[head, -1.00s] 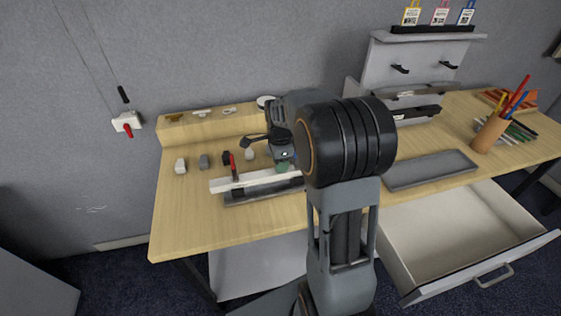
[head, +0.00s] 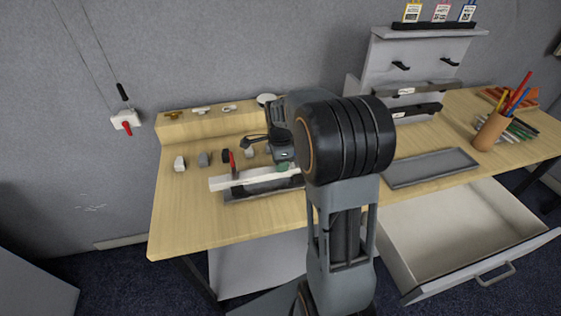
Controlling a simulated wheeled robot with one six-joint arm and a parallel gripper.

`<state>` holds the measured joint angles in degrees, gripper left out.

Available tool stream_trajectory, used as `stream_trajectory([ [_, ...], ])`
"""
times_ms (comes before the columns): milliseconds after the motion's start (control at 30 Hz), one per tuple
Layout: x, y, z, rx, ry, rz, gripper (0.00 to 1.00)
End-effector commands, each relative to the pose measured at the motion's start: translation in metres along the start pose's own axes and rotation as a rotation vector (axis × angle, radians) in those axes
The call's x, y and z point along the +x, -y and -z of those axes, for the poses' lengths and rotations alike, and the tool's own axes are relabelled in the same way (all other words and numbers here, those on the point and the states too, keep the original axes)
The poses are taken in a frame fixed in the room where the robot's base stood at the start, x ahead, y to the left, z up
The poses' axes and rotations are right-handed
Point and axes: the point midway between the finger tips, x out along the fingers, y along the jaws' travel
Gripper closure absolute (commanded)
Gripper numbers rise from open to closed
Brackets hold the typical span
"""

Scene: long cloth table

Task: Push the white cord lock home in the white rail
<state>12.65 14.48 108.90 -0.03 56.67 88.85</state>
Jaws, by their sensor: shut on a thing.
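The white rail (head: 228,183) lies on the table in a dark holder (head: 245,198). A red lever-like piece (head: 233,165) stands up at its left part. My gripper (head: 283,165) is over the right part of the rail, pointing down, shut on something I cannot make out. A small green piece (head: 283,168) shows at its tips, just above or touching the rail. My own arm hides the rail's right end. I cannot identify the white cord lock for certain; it may be hidden at my jaws. A small white piece (head: 179,163) stands at the table's left.
Grey (head: 203,160) and black (head: 226,156) pieces stand behind the rail. A wooden ledge (head: 200,127) with small parts runs behind. A grey tray (head: 430,167), pencil cup (head: 489,132) and an open drawer (head: 455,230) are to the right. The table's front left is clear.

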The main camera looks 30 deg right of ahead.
Motion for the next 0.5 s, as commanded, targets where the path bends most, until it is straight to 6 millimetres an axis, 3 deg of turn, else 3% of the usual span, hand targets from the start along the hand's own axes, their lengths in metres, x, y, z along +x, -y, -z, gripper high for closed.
stream_trajectory([
  [100, 0.0041, 0.0000, 0.0000, 0.000, 0.000, 0.000, 0.92],
  [133, 0.0033, 0.0000, 0.0000, 0.000, 0.000, 0.000, 0.67],
  [400, 0.0029, 0.0000, 0.0000, 0.000, 0.000, 0.000, 0.41],
  [500, 0.0028, 0.0000, 0.0000, 0.000, 0.000, 0.000, 0.39],
])
